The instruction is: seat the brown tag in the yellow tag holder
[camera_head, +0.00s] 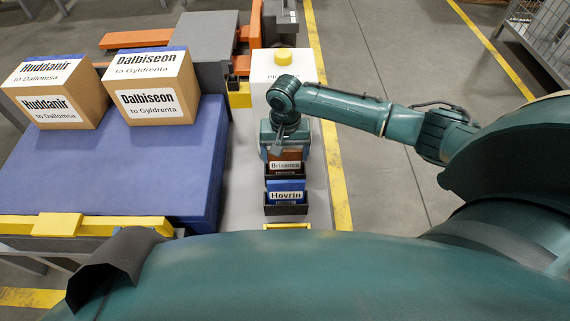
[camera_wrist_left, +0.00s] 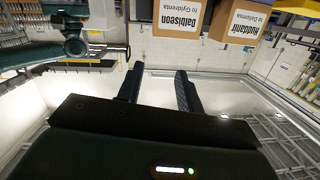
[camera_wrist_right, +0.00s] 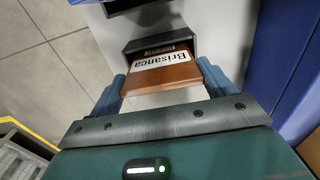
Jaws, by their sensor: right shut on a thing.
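The brown tag (camera_head: 285,165), with a white "Brisanca" label, is between the fingers of my right gripper (camera_head: 286,151). In the right wrist view the brown tag (camera_wrist_right: 163,76) lies between the two fingers of my right gripper (camera_wrist_right: 162,88), with its far end at the mouth of a dark holder (camera_wrist_right: 160,40). I cannot tell whether it is still inside that holder. A yellow edge (camera_head: 287,226) shows at the near end of the white counter, mostly hidden by my body; it may be the yellow tag holder. My left gripper (camera_wrist_left: 160,72) is open and empty.
A blue "Havrin" tag (camera_head: 286,188) stands in a dark holder (camera_head: 286,210) just nearer than the brown one. A white box with a yellow button (camera_head: 283,57) stands beyond. Two labelled cartons, Huddanir (camera_head: 57,92) and Dalbiseon (camera_head: 150,85), sit on the blue platform (camera_head: 120,170) at left.

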